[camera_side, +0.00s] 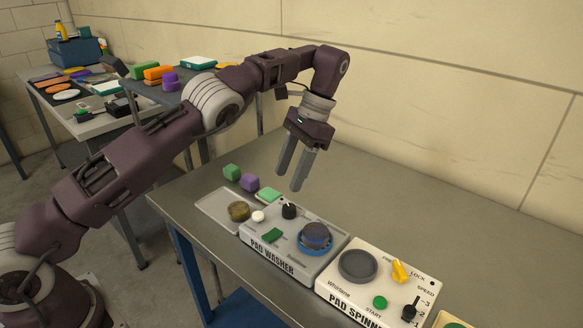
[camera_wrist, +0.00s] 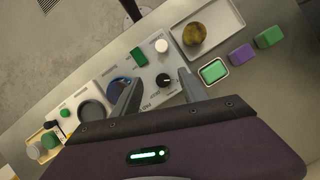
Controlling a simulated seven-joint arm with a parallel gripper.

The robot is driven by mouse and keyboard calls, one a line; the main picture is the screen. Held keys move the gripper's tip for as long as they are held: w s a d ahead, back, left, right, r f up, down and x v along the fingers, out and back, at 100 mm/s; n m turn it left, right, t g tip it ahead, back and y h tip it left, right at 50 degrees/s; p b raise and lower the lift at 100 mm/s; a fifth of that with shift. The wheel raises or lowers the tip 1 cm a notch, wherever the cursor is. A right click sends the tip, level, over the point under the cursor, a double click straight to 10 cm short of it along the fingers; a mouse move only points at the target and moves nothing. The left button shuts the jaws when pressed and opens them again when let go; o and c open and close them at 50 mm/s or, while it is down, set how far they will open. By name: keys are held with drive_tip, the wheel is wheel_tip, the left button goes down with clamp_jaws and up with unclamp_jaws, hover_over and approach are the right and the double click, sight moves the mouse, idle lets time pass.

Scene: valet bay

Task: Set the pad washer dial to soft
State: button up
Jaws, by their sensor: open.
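The pad washer (camera_side: 254,243) is a grey box with a dark blue round pad (camera_side: 315,236) at its right. Its dial (camera_side: 289,211) is a black knob with a white pointer mark. In the wrist view the dial (camera_wrist: 163,80) shows between the fingers, with its mark toward the right of the picture. The lettering around it is too small to read. My gripper (camera_side: 290,183) is open and empty, pointing down above the dial and apart from it. In the wrist view its fingers (camera_wrist: 158,78) straddle the dial from above.
Beside the dial are a white knob (camera_side: 258,216) and a green rocker (camera_side: 272,235). A shallow tray (camera_side: 212,202) with a brownish pad lies left. A green dish (camera_side: 269,195), purple block (camera_side: 249,182) and green block (camera_side: 231,172) stand behind. The pad spinner (camera_side: 340,287) stands right.

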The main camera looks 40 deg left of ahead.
drive_tip(key=shift+r, duration=0.7)
drive_tip(key=shift+r, duration=0.1)
drive_tip(key=s+a+r+n+t+h, duration=0.2)
drive_tip(key=s+r+t, duration=0.1)
drive_tip(key=s+r, duration=0.4)
drive_tip(key=s+a+r+n+t+h, duration=0.1)
drive_tip(key=s+r+n+t, duration=0.1)
drive_tip(key=s+r, duration=0.5)
drive_tip(key=s+d+f+t, duration=0.1)
drive_tip(key=s+f+t, duration=0.1)
drive_tip(key=s, duration=0.7)
drive_tip(key=s+d+f+t+y, duration=0.1)
drive_tip(key=s+f+t, duration=0.1)
drive_tip(key=s, duration=0.7)
drive_tip(key=shift+s+f+t, duration=0.15)
drive_tip(key=shift+f+t, duration=0.2)
drive_tip(key=shift+t, duration=0.05)
